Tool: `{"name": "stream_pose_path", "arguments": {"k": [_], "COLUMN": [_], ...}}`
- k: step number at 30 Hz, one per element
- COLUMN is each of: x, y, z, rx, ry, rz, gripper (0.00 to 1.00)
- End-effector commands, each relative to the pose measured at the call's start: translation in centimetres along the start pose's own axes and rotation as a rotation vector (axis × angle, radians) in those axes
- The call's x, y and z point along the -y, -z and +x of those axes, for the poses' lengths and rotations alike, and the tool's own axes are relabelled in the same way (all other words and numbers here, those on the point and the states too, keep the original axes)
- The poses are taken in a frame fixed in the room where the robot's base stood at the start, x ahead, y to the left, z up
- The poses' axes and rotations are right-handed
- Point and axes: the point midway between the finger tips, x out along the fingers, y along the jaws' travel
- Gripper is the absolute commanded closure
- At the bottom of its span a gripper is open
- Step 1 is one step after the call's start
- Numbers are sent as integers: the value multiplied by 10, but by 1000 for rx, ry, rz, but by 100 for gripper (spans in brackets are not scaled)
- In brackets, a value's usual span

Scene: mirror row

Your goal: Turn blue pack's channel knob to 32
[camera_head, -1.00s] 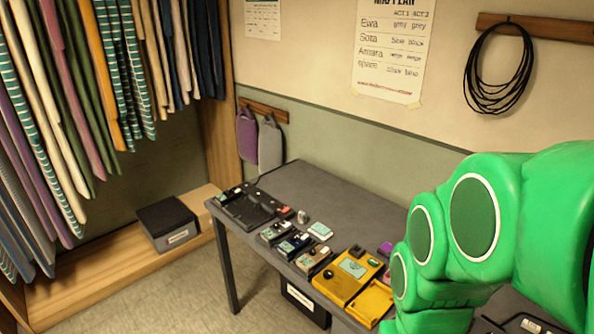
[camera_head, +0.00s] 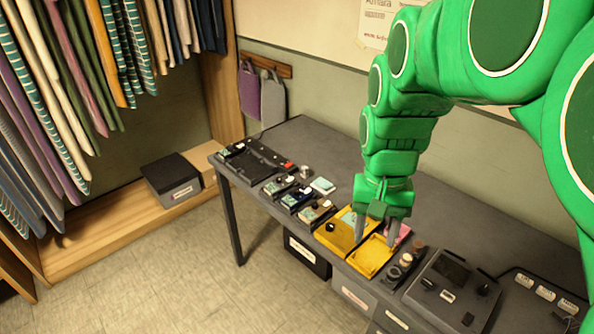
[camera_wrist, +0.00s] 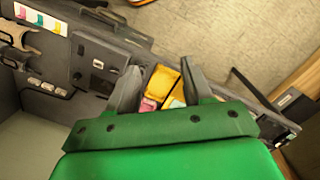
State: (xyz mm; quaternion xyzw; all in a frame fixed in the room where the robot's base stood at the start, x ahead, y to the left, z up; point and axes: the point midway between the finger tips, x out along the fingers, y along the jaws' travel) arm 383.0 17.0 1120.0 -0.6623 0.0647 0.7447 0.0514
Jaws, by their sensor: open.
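A dark navy pack (camera_head: 296,200), which looks like the blue pack, lies on the grey table in the head view, the middle one of a short row of small packs. Its channel knob and numbers are too small to read. My gripper (camera_head: 376,232) is open and points down over the yellow tray, to the right of the packs and apart from them. I cannot make out the blue pack in the wrist view.
The yellow unit (camera_head: 334,238) and yellow tray (camera_head: 368,262) lie beside the packs. A black charger-like tray (camera_head: 250,165) is at the table's left end. A grey console (camera_head: 452,290) is at the right.

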Motion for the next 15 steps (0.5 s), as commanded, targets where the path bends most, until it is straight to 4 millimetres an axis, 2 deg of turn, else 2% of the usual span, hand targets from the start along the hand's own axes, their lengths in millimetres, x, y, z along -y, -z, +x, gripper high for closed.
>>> {"name": "stream_pose_path", "arguments": {"k": [1, 15], "x": [5, 47], "y": [14, 121], "z": [-1, -3], "rx": [-2, -31], "ry": [0, 2], "rz": [11, 121], "gripper": [50, 50]}}
